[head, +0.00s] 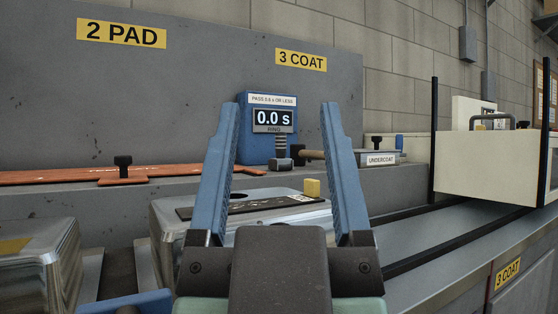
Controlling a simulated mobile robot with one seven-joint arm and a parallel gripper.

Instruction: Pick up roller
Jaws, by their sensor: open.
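My gripper (280,108) is open, its two blue fingers spread and pointing away from me, with nothing between them that I can see held. I cannot single out the roller with certainty. On the grey ledge at the right stands a grey tray labelled UNDERCOAT (382,159), with a dark upright knob (376,143) and a blue upright piece (399,142) at it; either may belong to a roller. A wooden handle (313,155) with a dark head lies beyond the gripper, left of the tray, partly hidden by the right finger.
A blue timer box (254,155) reading 0.0 s stands behind the fingers. Orange boards (65,176) lie left. A cream bin (480,165) between black posts stands right.

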